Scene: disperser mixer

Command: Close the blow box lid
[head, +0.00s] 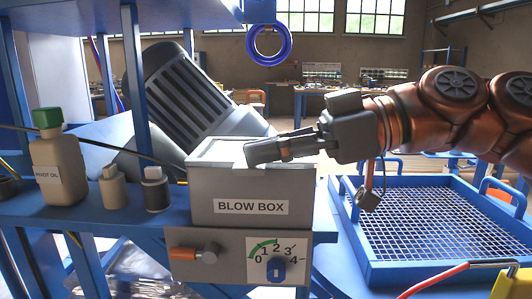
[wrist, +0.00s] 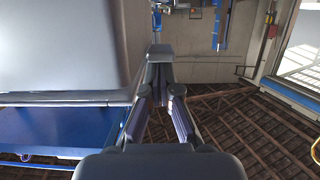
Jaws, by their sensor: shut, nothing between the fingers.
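The grey blow box (head: 238,190), with a "BLOW BOX" label on its front, stands on the blue frame in the middle of the head view. Its pale grey lid (head: 222,150) looks flat or nearly flat across the top; I cannot tell whether a gap is left under it. My gripper (head: 250,151) reaches in from the right, its fingers over the right part of the lid; contact is unclear. In the wrist view my gripper (wrist: 160,54) is shut and empty, beside a large grey surface at upper left.
A control panel with a dial (head: 276,268) and an orange-tipped knob (head: 207,252) sits below the box. An oil bottle (head: 58,168) and two small bottles stand to the left. A ribbed grey motor (head: 185,95) is behind. A blue mesh tray (head: 430,220) lies right.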

